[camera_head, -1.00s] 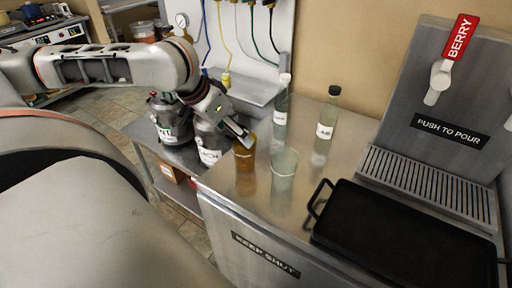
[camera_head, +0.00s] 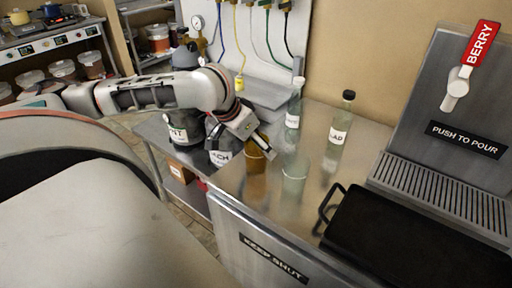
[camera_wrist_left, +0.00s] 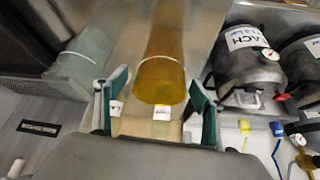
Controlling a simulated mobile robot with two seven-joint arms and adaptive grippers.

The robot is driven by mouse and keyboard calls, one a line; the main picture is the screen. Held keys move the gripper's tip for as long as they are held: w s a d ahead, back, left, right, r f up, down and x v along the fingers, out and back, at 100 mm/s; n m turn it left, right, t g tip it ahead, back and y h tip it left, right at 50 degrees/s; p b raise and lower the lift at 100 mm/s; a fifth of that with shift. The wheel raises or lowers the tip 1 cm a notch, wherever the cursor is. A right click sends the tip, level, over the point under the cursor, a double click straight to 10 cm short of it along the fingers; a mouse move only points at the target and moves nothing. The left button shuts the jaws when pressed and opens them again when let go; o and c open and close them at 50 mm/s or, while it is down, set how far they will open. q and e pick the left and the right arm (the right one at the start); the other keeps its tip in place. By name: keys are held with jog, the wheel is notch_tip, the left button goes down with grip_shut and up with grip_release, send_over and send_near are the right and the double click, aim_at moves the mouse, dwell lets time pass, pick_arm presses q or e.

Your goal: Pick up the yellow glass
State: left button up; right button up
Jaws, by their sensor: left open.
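The yellow glass (camera_head: 254,163), an amber tumbler, stands upright on the steel counter near its left edge. My left gripper (camera_head: 260,146) is at its rim in the head view, partly covering its top. In the left wrist view the yellow glass (camera_wrist_left: 162,62) lies between the two green-padded fingers of the open left gripper (camera_wrist_left: 152,98), with visible gaps on both sides. I cannot tell whether a finger touches it. My right gripper is not in view.
A pale clear glass (camera_head: 293,180) stands close to the right of the yellow one. Two labelled bottles (camera_head: 339,126) (camera_head: 293,112) stand behind. A black tray (camera_head: 415,240) lies at the right under the dispenser (camera_head: 440,140). Metal canisters (camera_head: 184,128) stand at the left.

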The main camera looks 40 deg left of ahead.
pick_arm(q)
jog(key=c, duration=1.6)
jog(key=shift+c, duration=0.7)
jog(key=shift+r, duration=0.15)
